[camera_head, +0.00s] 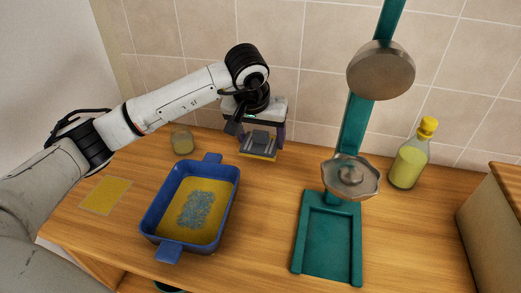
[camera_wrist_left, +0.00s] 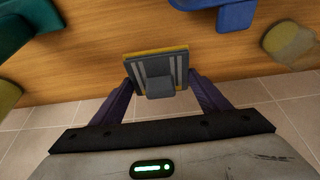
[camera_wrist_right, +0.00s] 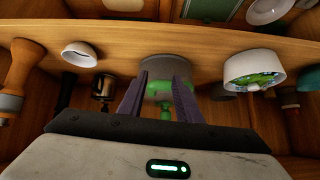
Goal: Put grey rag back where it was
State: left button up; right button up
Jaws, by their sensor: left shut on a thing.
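My left gripper (camera_head: 258,137) is shut on a grey block with a raised knob and a yellow underside (camera_head: 258,148), at the back of the counter. The block also shows between the fingers in the left wrist view (camera_wrist_left: 158,75). It looks like a scrubber more than a cloth, so I cannot tell if it is the grey rag. A flat yellow cloth (camera_head: 106,195) lies at the left. A blue-grey patch (camera_head: 194,210) lies inside the blue pan. In the right wrist view my right gripper (camera_wrist_right: 162,77) is open, with a grey and green item beyond its fingers.
The blue pan (camera_head: 154,205) stands in the middle left of the counter. A small jar (camera_head: 182,141) is behind it. A teal stand with metal discs (camera_head: 327,235) and a yellow-capped bottle (camera_head: 408,165) are to the right. Counter between pan and stand is bare.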

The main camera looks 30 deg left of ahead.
aim_at(259, 145)
pick_arm(q)
jog(key=shift+f, duration=1.95)
jog(key=shift+f, duration=0.3)
jog(key=o, duration=1.1)
jog(key=shift+r, duration=0.1)
jog(key=shift+o, duration=1.2)
